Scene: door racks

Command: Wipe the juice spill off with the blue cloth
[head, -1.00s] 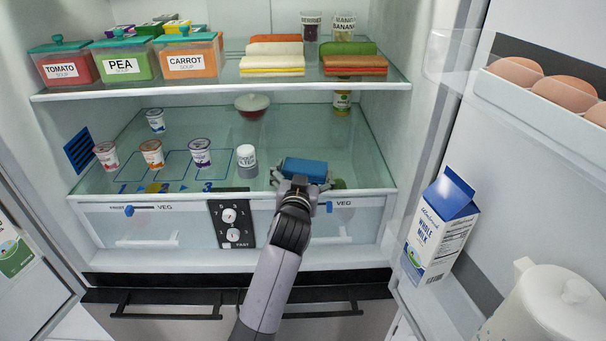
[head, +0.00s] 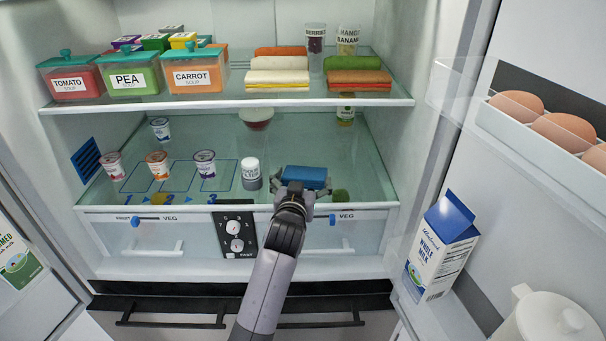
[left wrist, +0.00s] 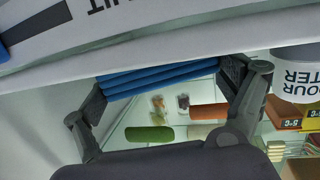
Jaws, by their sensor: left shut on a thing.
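My left gripper (head: 293,190) is shut on the blue cloth (head: 305,176), a folded block held at the front right of the lower glass shelf (head: 225,150). In the left wrist view the cloth's folded layers (left wrist: 155,78) lie between the two fingers of the gripper (left wrist: 165,88). I cannot tell whether the cloth touches the glass. A green patch (head: 340,195) shows right of the gripper by the shelf's front edge, and a yellowish patch (head: 158,198) shows at left. I cannot tell whether either is the juice spill or something under the glass. My right gripper is out of view.
A white and grey odour filter (head: 250,174) stands close left of the gripper. Several yogurt cups (head: 204,164) stand farther left, and a bowl (head: 256,117) at the back. The upper shelf (head: 225,101) overhangs. A milk carton (head: 440,246) stands in the door at right.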

